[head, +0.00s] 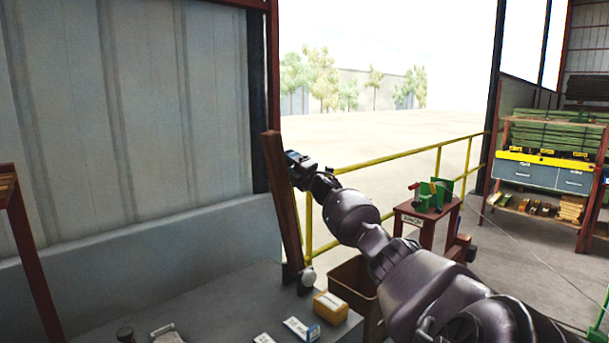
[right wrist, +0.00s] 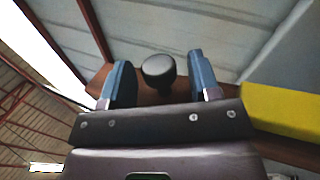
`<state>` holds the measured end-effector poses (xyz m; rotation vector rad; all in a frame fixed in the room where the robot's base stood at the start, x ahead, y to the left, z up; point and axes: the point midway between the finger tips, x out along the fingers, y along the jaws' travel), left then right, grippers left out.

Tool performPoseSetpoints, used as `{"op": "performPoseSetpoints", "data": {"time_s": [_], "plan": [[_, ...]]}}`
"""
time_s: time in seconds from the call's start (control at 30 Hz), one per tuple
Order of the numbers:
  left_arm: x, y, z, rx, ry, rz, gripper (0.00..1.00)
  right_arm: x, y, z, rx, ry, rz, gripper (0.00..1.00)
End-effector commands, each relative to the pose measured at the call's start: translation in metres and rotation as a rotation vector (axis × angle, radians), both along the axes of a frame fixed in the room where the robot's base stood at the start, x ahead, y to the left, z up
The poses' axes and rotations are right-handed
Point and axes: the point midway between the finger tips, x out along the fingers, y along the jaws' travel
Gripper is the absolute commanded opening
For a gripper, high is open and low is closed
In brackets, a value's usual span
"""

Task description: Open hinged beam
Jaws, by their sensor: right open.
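The hinged beam (head: 280,195) is a long brown bar that stands nearly upright, leaning slightly, beside the wall opening in the head view. My right gripper (head: 291,160) is at the right side of the beam, near its upper end. In the right wrist view a dark round knob (right wrist: 158,72) sits between the two blue-grey fingers of my right gripper (right wrist: 160,80), with gaps on both sides. The brown beam (right wrist: 142,97) shows behind the knob. The right gripper is open. My left gripper is in neither view. Whether the gripper touches the beam is unclear.
A yellow railing (head: 439,160) runs behind my right arm. A brown bin (head: 352,286) and small boxes (head: 331,307) lie near the beam's foot. A red stand (head: 428,222) with green parts is to the right. A grey panelled wall (head: 120,120) fills the left.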

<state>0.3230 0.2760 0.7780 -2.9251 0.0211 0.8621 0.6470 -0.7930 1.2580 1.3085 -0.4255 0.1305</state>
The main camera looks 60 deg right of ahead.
Motion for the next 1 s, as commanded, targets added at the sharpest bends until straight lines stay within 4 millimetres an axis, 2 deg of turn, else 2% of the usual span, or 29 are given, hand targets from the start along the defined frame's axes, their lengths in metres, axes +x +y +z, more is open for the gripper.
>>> {"op": "performPoseSetpoints", "data": {"time_s": [0.7, 1.0], "plan": [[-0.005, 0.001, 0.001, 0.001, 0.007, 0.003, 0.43, -0.073, 0.012, -0.031, 0.0, 0.001, 0.002, 0.56], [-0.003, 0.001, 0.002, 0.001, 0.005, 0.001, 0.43, -0.09, 0.014, -0.036, -0.001, -0.001, 0.001, 0.56]]}}
